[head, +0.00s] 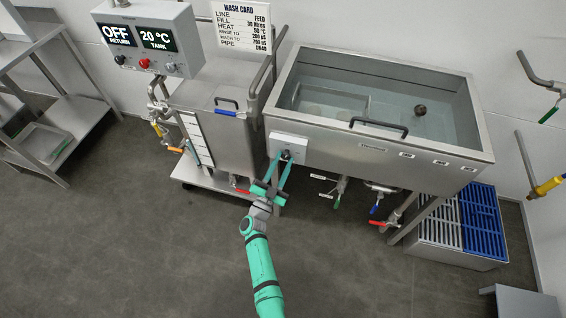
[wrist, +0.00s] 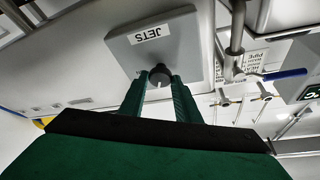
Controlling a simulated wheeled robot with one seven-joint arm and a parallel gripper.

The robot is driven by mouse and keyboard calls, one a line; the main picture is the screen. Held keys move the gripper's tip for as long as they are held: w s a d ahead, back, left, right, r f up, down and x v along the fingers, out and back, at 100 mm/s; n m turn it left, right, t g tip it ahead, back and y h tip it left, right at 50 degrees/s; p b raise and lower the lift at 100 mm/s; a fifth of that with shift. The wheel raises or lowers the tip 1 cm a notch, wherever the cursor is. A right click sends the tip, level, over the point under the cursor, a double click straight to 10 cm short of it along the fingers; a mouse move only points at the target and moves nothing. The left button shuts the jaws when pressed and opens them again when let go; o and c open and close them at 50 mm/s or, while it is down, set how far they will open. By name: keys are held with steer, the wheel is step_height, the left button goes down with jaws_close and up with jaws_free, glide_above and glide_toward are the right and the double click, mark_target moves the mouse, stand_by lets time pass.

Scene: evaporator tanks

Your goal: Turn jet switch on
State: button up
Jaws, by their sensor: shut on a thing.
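The jet switch is a dark round knob (wrist: 159,75) on a grey box labelled JETS (wrist: 190,50). In the head view the box (head: 288,147) is on the front left of the steel tank (head: 370,105), with the knob (head: 287,155) low on its face. My gripper (head: 286,160) reaches up to it from below. In the wrist view my gripper's green fingers (wrist: 160,80) are closed on the knob, one on each side. The fingertips cover part of the knob, and I cannot tell which way it is turned.
A steel tank cart (head: 222,150) with pipes and valves stands left of the box. A control panel (head: 150,40) reads OFF and 20 °C. Coloured valve handles (head: 375,210) hang below the tank. The floor (head: 345,270) in front is clear.

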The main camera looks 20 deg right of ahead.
steer(key=m+g, duration=0.1)
steer(key=m, duration=0.3)
steer(key=m+g+h, duration=0.1)
steer(key=m+g, duration=0.1)
steer(key=m, duration=0.2)
steer(key=shift+a+r+m+g, duration=0.15)
steer(key=shift+m+g, duration=0.15)
steer(key=m+g, duration=0.1)
steer(key=m, duration=0.2)
steer(key=m+g+y, duration=0.1)
steer(key=m, duration=0.2)
steer(key=shift+r, duration=0.1)
steer(key=shift+w+m, duration=0.1)
steer(key=shift+m, duration=0.2)
steer(key=o, duration=1)
steer(key=shift+a, duration=0.1)
steer(key=v, duration=1)
steer(key=shift+a+r, duration=0.2)
steer(key=shift+a, duration=0.15)
